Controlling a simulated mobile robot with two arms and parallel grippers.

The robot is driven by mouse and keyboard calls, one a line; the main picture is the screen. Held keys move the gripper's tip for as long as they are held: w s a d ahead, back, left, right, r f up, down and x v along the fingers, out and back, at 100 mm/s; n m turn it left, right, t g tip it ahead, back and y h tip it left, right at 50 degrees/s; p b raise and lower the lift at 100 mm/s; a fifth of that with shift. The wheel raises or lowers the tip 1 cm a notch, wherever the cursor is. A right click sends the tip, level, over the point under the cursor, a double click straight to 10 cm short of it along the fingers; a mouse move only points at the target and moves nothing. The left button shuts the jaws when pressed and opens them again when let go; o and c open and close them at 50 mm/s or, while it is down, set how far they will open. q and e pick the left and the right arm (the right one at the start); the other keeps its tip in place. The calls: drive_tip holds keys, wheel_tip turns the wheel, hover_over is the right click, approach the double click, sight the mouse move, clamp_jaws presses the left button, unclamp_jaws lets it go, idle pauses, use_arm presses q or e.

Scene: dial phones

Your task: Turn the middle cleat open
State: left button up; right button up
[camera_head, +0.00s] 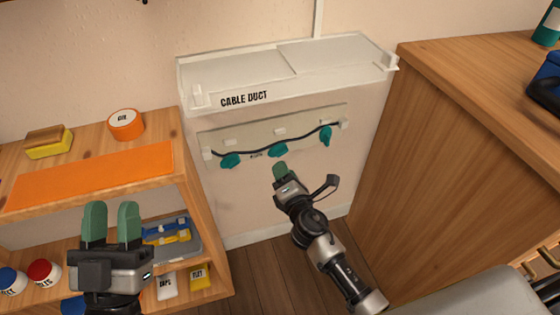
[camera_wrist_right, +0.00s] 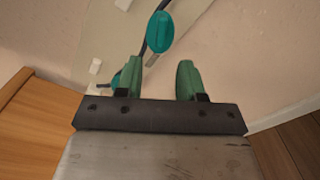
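Three teal cleats sit along a dark cable on a pale wall panel (camera_head: 245,134). The left cleat (camera_head: 230,160) and the middle cleat (camera_head: 278,150) lie nearly sideways; the right cleat (camera_head: 326,136) stands upright. My right gripper (camera_head: 281,170) is just below the middle cleat, apart from it. In the right wrist view my right gripper (camera_wrist_right: 160,78) is open and empty. A teal cleat (camera_wrist_right: 160,33), apparently the middle one, is ahead of the fingers; another is partly hidden behind the left finger. My left gripper (camera_head: 111,212) is open and empty before the shelf.
A white cable duct (camera_head: 245,98) juts out above the panel. A wooden shelf (camera_head: 193,190) stands at left with an orange mat (camera_head: 95,175), a tape roll (camera_head: 125,123) and jars. A wooden cabinet (camera_head: 440,150) closes off the right. The wall below the panel is clear.

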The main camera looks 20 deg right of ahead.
drive_tip(key=s, duration=0.6)
drive_tip(key=shift+d, duration=0.15)
use_arm(q)
drive_tip(key=shift+r, duration=0.1)
